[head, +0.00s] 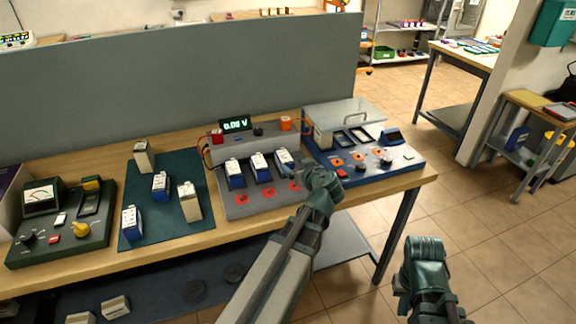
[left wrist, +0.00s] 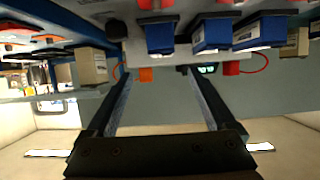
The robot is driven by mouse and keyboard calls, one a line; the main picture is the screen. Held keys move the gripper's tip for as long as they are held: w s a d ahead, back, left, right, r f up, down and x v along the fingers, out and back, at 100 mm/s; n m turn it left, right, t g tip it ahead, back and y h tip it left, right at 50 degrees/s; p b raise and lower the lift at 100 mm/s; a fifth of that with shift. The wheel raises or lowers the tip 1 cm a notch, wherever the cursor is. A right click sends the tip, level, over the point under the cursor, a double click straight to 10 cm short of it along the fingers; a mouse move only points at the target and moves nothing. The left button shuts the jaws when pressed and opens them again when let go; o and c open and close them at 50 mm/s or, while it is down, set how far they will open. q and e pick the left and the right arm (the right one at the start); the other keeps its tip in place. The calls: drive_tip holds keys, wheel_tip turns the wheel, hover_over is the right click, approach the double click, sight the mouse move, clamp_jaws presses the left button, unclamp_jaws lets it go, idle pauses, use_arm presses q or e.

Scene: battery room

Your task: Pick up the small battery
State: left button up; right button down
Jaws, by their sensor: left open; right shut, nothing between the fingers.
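Several blue-and-white batteries are in view, and I cannot tell which one is called small. Three stand in a row on the grey tester: a left one (head: 235,174), a middle one (head: 261,167) and a right one (head: 284,161). Blue ones also stand on the green mat, one at the back (head: 160,187) and one at the front (head: 131,223). My left gripper (head: 322,180) is beside the right end of the tester, its fingers hard to see. In the left wrist view it (left wrist: 155,85) is open and empty, blue batteries (left wrist: 160,37) beyond. My right gripper (head: 425,250) is shut, off the bench.
Tan blocks stand on the mat (head: 189,202) and on the blue charger (head: 323,135). The charger (head: 400,165) lies right of the tester (head: 245,205). A green meter (head: 60,235) is at far left. A grey partition (head: 180,95) stands behind the bench.

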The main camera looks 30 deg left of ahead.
sight(287, 160)
use_arm(q)
drive_tip(key=b+x, duration=0.1)
drive_tip(key=x, duration=0.4)
drive_tip(key=shift+a, duration=0.15)
drive_tip(key=shift+f, duration=0.1)
drive_tip(key=b+x, duration=0.1)
drive_tip(key=x, duration=0.1)
drive_tip(key=b+x, duration=0.2)
drive_tip(key=x, duration=0.1)
drive_tip(key=shift+f, duration=0.35)
drive_tip(key=shift+r, duration=0.1)
clamp_jaws()
